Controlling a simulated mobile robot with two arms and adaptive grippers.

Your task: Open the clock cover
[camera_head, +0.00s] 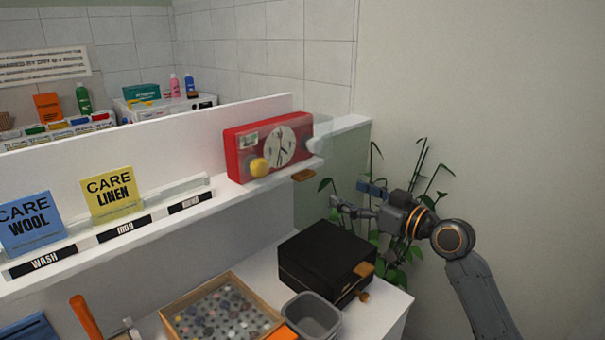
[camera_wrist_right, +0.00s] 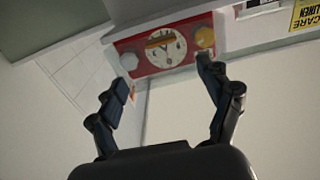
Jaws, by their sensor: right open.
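The red clock (camera_head: 238,168) stands on the white shelf, with a pale round dial and a yellow knob (camera_head: 260,167) at its lower left. A clear cover (camera_head: 307,128) appears at its front right, with a pale knob (camera_head: 314,145) beside it; how far the cover is open I cannot tell. My right gripper (camera_head: 348,198) is open and empty, to the right of and below the clock. In the right wrist view the clock (camera_wrist_right: 127,61) looks upside down, beyond the spread fingers (camera_wrist_right: 162,78), and nothing is between them. My left gripper is not in view.
A black box (camera_head: 318,255) stands on the lower counter beneath the clock. A grey bin (camera_head: 312,316) and a wooden tray (camera_head: 172,320) of small discs sit near it. A leafy plant (camera_head: 392,250) is behind my right gripper. Care cards (camera_head: 110,194) stand along the shelf.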

